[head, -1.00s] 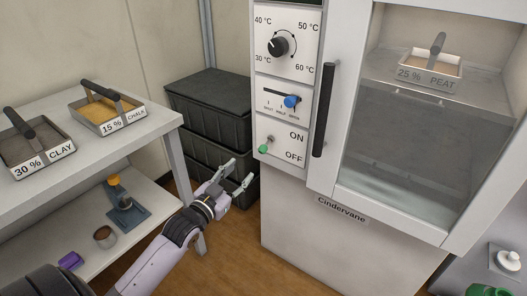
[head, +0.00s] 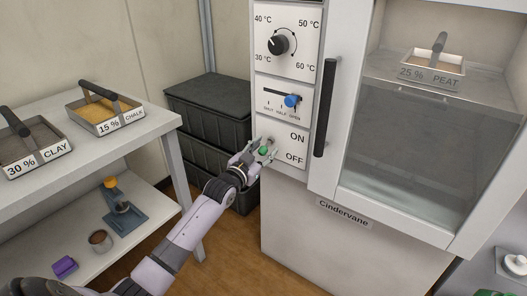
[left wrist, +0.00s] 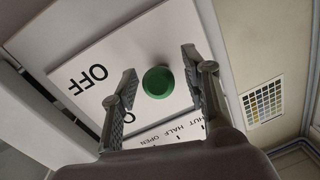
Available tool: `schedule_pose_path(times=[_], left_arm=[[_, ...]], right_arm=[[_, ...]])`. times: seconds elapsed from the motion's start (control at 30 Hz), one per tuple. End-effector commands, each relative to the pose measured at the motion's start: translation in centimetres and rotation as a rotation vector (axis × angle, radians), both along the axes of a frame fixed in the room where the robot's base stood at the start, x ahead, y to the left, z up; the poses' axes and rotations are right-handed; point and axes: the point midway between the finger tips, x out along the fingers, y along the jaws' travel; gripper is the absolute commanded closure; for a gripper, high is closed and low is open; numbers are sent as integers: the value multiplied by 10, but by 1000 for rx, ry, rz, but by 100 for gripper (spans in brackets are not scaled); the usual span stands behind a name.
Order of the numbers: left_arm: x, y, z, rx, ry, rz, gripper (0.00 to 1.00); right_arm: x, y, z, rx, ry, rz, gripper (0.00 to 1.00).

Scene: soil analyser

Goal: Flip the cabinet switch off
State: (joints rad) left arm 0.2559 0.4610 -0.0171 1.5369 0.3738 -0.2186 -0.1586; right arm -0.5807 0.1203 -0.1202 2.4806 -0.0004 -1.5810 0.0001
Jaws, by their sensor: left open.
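The cabinet switch is a small lever with a green tip (head: 264,150) on the ON/OFF panel (head: 287,143), low on the cabinet's left front. ON is printed above OFF. In the left wrist view the green tip (left wrist: 158,82) shows end-on, so its exact tilt is hard to tell. My left gripper (head: 261,153) is open at the panel. Its two fingers (left wrist: 160,68) stand on either side of the green tip with gaps between. The lever's shaft is mostly hidden. My right gripper is not in view.
Above the switch are a slider with a blue knob (head: 292,100) and a temperature dial (head: 279,44). The cabinet's dark door handle (head: 325,107) stands out just to the right. Black crates (head: 208,99) are stacked behind my left arm, with a white shelf table (head: 158,127) at left.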

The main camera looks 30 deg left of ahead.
Motion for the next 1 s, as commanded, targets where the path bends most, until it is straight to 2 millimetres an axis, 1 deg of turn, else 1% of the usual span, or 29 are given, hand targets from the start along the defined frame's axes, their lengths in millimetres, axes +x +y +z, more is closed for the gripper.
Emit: schedule_pose_path(times=[0.17,0.8,1.0], left_arm=[[0,0,0,0,0,0,57],[0,0,0,-1,0,0,100],[0,0,-1,-1,-2,0,100]], right_arm=[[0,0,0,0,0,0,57],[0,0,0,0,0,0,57],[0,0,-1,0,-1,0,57]])
